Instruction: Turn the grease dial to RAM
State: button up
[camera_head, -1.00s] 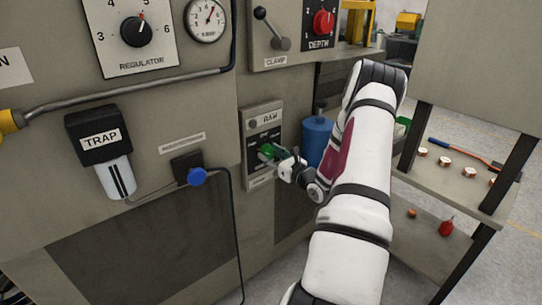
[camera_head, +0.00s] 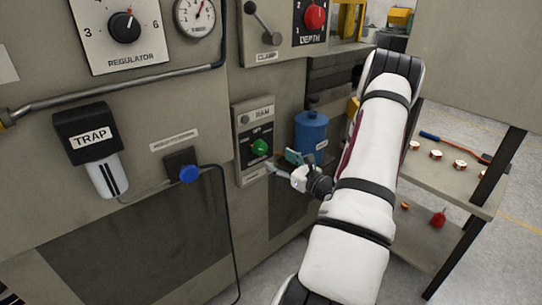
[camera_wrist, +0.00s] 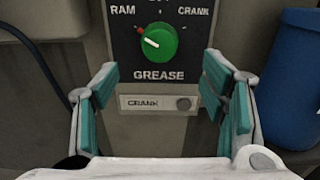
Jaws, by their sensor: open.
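The green grease dial (camera_wrist: 158,42) sits on a dark plate marked GREASE in the wrist view. Its white pointer line and a red mark (camera_wrist: 141,30) lie toward the upper left, on the side of the RAM label (camera_wrist: 123,11). The CRANK label (camera_wrist: 193,11) is at the upper right, and the top label is cut off. The dial also shows in the head view (camera_head: 260,147). My gripper (camera_wrist: 159,76) is open and empty, its teal fingers spread below and to either side of the dial, apart from it. In the head view my gripper (camera_head: 283,162) is just right of the panel.
A blue canister (camera_head: 311,132) stands right of the panel. A clamp lever (camera_head: 263,22) and red depth knob (camera_head: 315,17) are above. A shelf (camera_head: 455,190) is at right.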

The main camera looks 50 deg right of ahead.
jog(key=shift+v, duration=1.55)
